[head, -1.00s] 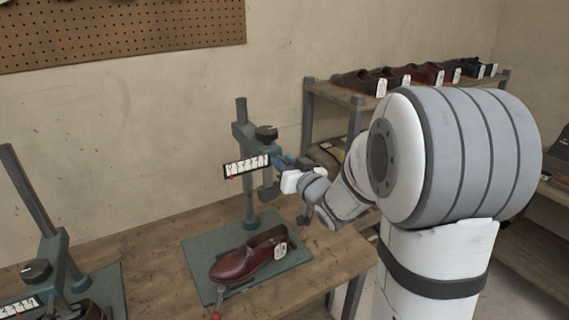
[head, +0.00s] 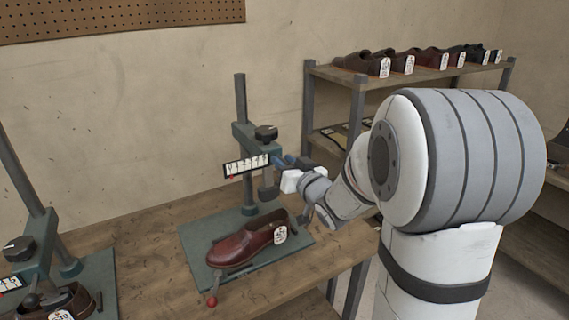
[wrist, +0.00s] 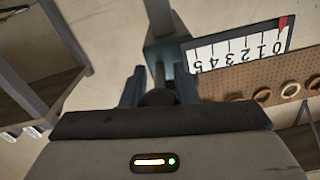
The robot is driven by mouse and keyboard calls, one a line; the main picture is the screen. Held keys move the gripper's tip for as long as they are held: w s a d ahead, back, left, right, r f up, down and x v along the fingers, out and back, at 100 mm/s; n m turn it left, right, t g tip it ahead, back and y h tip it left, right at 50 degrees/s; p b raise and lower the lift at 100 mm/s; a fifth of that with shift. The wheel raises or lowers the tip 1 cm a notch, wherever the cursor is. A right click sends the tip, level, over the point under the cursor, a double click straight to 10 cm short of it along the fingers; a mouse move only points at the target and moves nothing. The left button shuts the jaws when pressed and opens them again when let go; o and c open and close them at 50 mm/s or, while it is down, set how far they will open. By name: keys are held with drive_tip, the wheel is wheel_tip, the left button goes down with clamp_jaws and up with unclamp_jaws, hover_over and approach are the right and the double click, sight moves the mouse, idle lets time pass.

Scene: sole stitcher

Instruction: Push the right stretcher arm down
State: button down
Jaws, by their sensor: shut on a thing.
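The right stretcher has an upright grey post (head: 240,100) with a green stretcher arm (head: 244,137) on it, topped by a black knob (head: 266,132). A white scale plate (head: 246,165) with a red mark is on the arm; its numbers show large in the wrist view (wrist: 238,48). My gripper (head: 283,161) is shut on the right side of this arm. In the wrist view its two blue fingers (wrist: 159,88) are on either side of a dark part. The exact grip is partly hidden. A brown shoe (head: 243,246) with a white tag sits on the green base below, apart from the arm.
A second stretcher (head: 40,240) with another shoe stands at the left. A shelf (head: 420,75) with a row of tagged shoes is behind my arm. A red-tipped lever (head: 212,300) is at the base's front. The wooden bench (head: 150,270) is clear between the stretchers.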

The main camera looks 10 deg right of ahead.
wheel_tip(320, 180, down, 13)
drive_tip(key=b, duration=1.1)
drive_tip(key=shift+s+f, duration=0.1)
drive_tip(key=shift+f, duration=0.2)
drive_tip(key=c, duration=1.3)
unclamp_jaws()
drive_tip(key=shift+c, duration=0.2)
drive_tip(key=shift+o, duration=0.9)
drive_tip(key=shift+r, duration=0.2)
drive_tip(key=v, duration=0.7)
drive_tip(key=shift+s, duration=0.3)
drive_tip(key=shift+d, duration=0.1)
